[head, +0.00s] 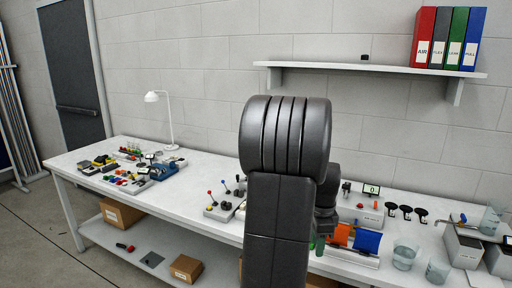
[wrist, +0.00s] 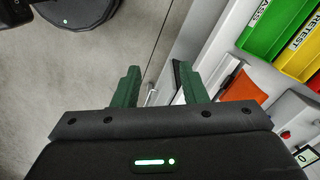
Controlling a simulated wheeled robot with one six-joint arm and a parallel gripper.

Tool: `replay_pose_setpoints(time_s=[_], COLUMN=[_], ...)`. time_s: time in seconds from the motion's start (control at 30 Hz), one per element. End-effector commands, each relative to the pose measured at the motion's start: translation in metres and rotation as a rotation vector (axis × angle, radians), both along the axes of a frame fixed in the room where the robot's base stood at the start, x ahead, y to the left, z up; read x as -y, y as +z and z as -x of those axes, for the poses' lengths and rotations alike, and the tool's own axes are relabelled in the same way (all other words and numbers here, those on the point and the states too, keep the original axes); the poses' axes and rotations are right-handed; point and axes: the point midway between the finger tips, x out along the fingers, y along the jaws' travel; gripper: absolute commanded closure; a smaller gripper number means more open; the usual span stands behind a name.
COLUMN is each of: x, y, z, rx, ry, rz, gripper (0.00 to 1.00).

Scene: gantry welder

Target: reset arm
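My arm stands in the middle of the head view and hides part of the bench behind it. My gripper shows in the wrist view (wrist: 160,85) as two green fingers spread well apart. Nothing is between the fingers; floor and the bench's edge show beyond them. In the head view the gripper is mostly hidden by my arm, with only a bit of green low beside it.
A wall shelf (head: 385,70) holds several binders (head: 445,38). Cardboard boxes (head: 186,268) sit on the lower shelf. Floor at left is clear.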

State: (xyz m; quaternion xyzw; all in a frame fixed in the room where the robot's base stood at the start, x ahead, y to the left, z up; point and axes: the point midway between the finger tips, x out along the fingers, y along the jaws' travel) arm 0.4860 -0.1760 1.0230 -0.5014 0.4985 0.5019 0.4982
Motion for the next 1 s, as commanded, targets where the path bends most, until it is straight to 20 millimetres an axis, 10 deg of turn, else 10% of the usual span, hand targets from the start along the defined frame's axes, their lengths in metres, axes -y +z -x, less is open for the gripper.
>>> replay_pose_setpoints(time_s=[1.0], x=[-0.038], y=[0.014], z=[-0.005], rx=[0.111], ry=[0.227], rz=[0.000], gripper=[0.61])
